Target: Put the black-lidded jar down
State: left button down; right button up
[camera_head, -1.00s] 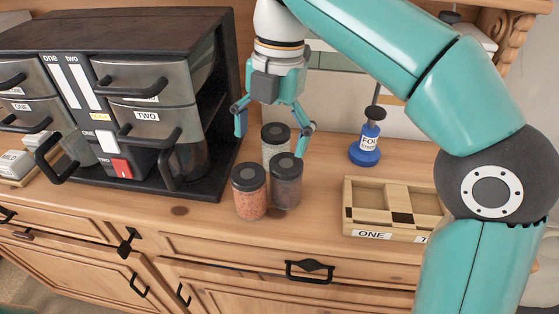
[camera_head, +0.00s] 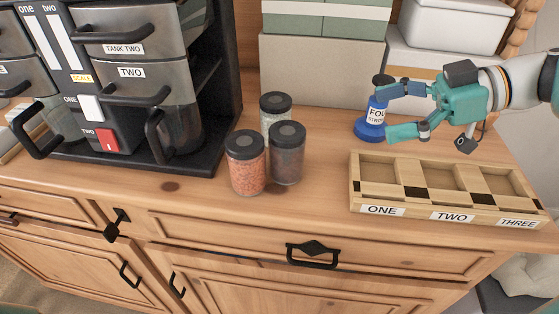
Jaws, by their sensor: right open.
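Three jars with black lids stand upright, close together on the dresser top: one with orange-pink contents (camera_head: 247,170), one with dark contents (camera_head: 286,162) and one with pale contents (camera_head: 270,118) behind them. Which one the task names I cannot tell. My right gripper (camera_head: 388,112) is open, to the right of the jars and apart from them. Its fingers point left beside the blue bottle (camera_head: 369,132), partly covering it; whether they touch it I cannot tell. My left gripper is not in view.
A wooden tray (camera_head: 398,211) with compartments labelled ONE, TWO and THREE sits at the right front. A black machine with tanks (camera_head: 215,120) stands at the left. Boxes (camera_head: 310,72) stand at the back. Bare wood lies between the jars and the tray.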

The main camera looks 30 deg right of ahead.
aim_at(302, 131)
jog(key=x, duration=0.3)
jog(key=p+x, duration=0.1)
jog(key=x, duration=0.3)
jog(key=p+x, duration=0.1)
jog(key=x, duration=0.3)
jog(key=shift+w+d+f, duration=0.1)
jog(key=shift+w+f, duration=0.05)
jog(key=shift+f, duration=0.2)
jog(key=p+x, duration=0.1)
jog(key=x, duration=0.2)
jog(key=p+x, duration=0.1)
jog(key=shift+w+a+r+p, duration=0.1)
jog(key=shift+a+p, duration=0.25)
jog(key=shift+a, duration=0.1)
jog(key=shift+w+a, duration=0.15)
jog(key=c, duration=1.7)
jog(key=shift+c, duration=0.2)
notch_tip(302, 131, up, 20)
